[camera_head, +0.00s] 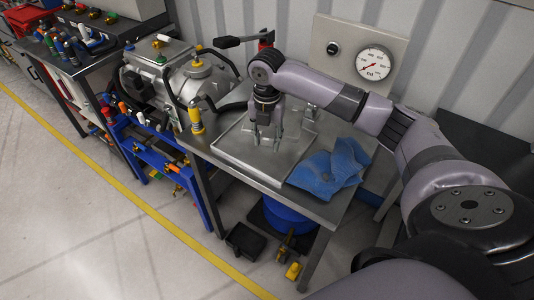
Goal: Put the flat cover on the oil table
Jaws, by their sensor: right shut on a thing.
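The flat cover (236,151) is a thin, pale grey metal plate with a raised rim. It lies at or just above the top of the grey metal table (272,178), which carries blue cloths; I cannot tell whether it touches. My right gripper (265,145) points down at the cover, its fingers shut on it. The fingers hide part of the plate, and the exact grip point is too small to make out. My right arm reaches in from the right. My left gripper is not in view.
Crumpled blue cloths (329,168) lie at the table's right front. A metal drive unit (178,79) with a yellow-handled tool (196,120) is to the left. A pressure gauge (372,63) is on the wall panel behind. A blue drum (288,216) and black box (246,240) sit below.

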